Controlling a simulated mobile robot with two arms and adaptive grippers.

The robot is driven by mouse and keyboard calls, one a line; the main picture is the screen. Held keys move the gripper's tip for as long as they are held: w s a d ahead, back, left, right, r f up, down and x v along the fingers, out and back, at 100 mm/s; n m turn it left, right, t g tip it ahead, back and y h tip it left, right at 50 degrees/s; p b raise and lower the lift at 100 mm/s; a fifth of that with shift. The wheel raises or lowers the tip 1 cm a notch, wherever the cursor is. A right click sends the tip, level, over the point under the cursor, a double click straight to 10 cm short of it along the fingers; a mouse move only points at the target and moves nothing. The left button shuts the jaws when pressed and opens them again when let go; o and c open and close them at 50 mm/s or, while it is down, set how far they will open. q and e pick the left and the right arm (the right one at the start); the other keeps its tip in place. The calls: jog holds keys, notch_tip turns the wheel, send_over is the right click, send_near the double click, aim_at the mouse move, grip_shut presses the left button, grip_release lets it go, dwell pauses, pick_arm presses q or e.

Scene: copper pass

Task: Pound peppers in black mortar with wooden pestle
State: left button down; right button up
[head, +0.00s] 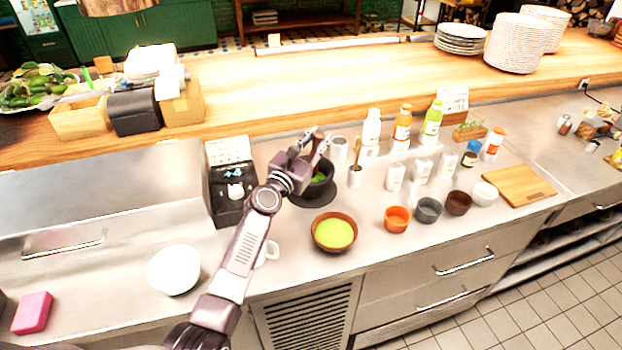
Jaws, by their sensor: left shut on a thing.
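The black mortar (326,191) stands on the steel counter left of the middle, with green peppers (319,178) showing inside it. My left gripper (319,146) is directly above the mortar and shut on the wooden pestle (317,160). Only a short brownish part of the pestle shows between the fingers and the bowl. I cannot tell whether its lower end touches the peppers. My left arm hides the left side of the mortar. My right gripper is out of view.
A brown bowl of green liquid (335,232) stands close in front of the mortar. Small bowls (397,219) and bottles (402,126) stand farther right. A white mug (271,250) is beside my arm.

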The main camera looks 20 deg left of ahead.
pick_arm(q)
jog(key=shift+f+b, duration=1.4)
jog(key=shift+f, duration=0.05)
jog(key=shift+r+p, duration=1.5)
notch_tip(320, 180, up, 9)
jog(key=p, duration=0.9)
